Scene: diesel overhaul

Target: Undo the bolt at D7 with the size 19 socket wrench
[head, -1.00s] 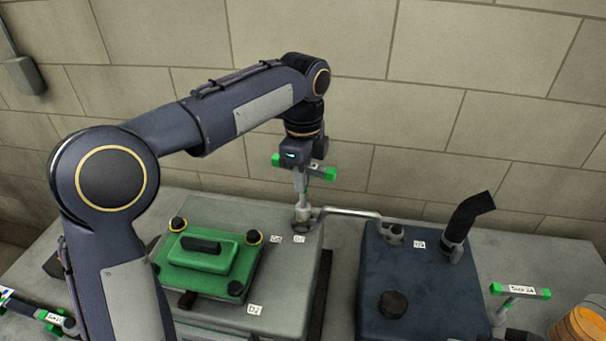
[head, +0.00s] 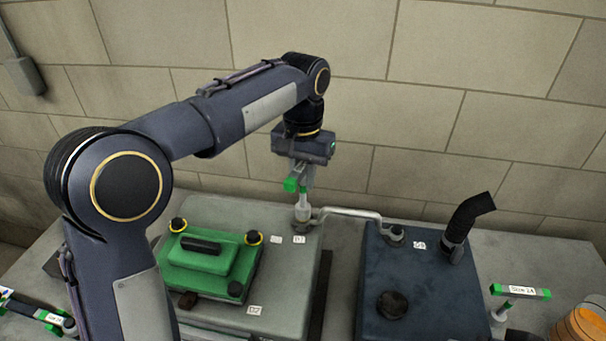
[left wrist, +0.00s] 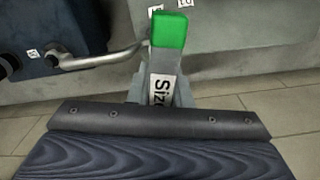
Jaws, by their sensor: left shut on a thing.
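My left gripper (head: 302,172) is shut on the T-handle of a socket wrench (head: 303,206) with green ends. The wrench stands upright, its socket down over the bolt spot at the left end flange of the metal pipe, on the grey block (head: 215,210). The bolt itself is hidden under the socket. A small white label (head: 299,240) lies beside it, too small to read surely. In the left wrist view the handle's green end (left wrist: 170,30) shows, with a tag reading "Size"; its number is hidden. My right gripper is not in view.
The metal pipe (head: 350,212) bridges to a dark blue block (head: 425,285). A green cover (head: 210,258) with black knobs sits left of the wrench. A "Size 24" wrench (head: 520,291) stands right, near an orange container (head: 580,325). Another green-ended wrench (head: 40,317) lies at left.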

